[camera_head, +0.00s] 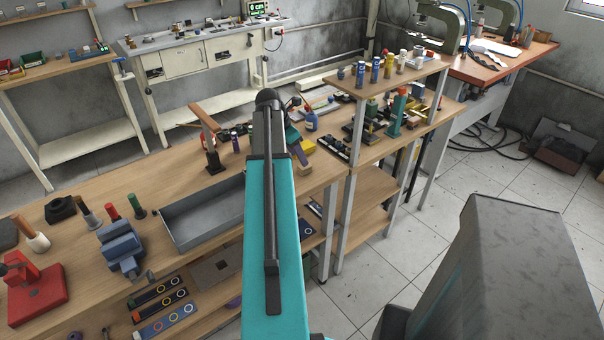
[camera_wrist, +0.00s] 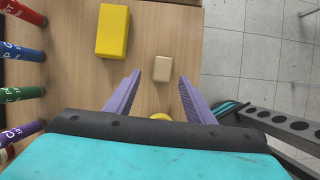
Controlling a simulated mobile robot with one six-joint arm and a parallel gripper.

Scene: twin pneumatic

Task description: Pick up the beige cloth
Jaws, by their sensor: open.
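In the wrist view a small beige, block-shaped piece (camera_wrist: 162,68) lies on the wooden bench top, between and just beyond my fingertips. It is the only beige item close to my gripper; I cannot tell from its look that it is cloth. My gripper (camera_wrist: 160,78) is open, its two purple fingers spread apart with nothing between them held. In the head view my arm hides much of the gripper, and a purple part shows beside the arm's end.
A larger yellow block (camera_wrist: 112,31) lies up and left of the beige piece. Another yellow thing (camera_wrist: 165,117) is mostly hidden by my gripper. Several coloured cylinders line the left edge. The bench edge (camera_wrist: 200,45) drops to tiled floor on the right. A grey metal tray (camera_head: 205,215) sits nearby.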

